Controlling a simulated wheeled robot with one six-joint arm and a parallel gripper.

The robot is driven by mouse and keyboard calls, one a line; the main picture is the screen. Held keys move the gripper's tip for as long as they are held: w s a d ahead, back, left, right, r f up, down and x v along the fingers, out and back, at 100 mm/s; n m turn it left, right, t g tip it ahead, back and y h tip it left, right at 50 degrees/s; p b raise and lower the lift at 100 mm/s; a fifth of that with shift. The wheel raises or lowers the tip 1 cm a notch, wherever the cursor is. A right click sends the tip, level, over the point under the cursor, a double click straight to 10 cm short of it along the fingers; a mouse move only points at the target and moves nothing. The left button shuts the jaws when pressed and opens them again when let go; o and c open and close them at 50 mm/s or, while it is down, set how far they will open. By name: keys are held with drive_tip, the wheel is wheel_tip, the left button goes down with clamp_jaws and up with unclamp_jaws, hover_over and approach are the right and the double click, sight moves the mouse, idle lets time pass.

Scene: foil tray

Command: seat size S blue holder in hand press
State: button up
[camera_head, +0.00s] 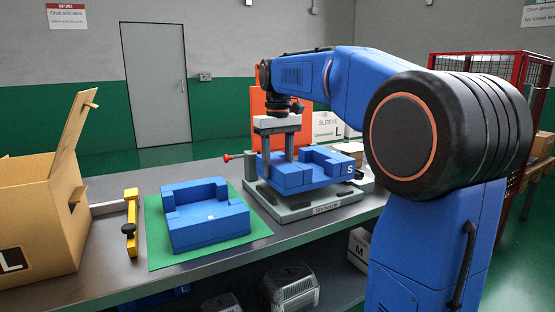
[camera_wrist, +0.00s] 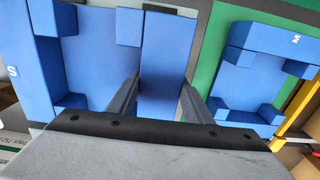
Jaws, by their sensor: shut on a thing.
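The size S blue holder (camera_head: 327,170), marked with a white S, is over the grey base of the hand press (camera_head: 312,207). It also shows at the left of the wrist view (camera_wrist: 90,58). My gripper (camera_head: 278,152) points down and is shut on the holder's left wall. In the wrist view the two dark fingers of my gripper (camera_wrist: 160,90) stand on either side of that wall. The holder looks about level.
Another blue holder (camera_head: 207,228), marked M in the wrist view (camera_wrist: 250,75), lies on a green mat (camera_head: 160,258) left of the press. A yellow stop (camera_head: 131,215) and an open cardboard box (camera_head: 40,215) stand further left. An orange upright plate (camera_head: 262,95) rises behind my gripper.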

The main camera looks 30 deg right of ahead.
drive_tip(key=shift+f, duration=1.75)
drive_tip(key=o, duration=1.6)
drive_tip(key=shift+o, duration=0.2)
wheel_tip(320, 180, up, 17)
drive_tip(key=shift+r, duration=0.2)
drive_tip(key=s+a+f+t, duration=0.2)
drive_tip(key=s+a+f, duration=0.1)
drive_tip(key=s+f, duration=1.2)
drive_tip(key=s+a+f+t, duration=0.2)
drive_tip(key=s+a+f, duration=0.1)
drive_tip(key=s+f, duration=1.2)
wheel_tip(320, 180, down, 5)
drive_tip(key=shift+f+t, duration=0.15)
drive_tip(key=shift+t, duration=0.25)
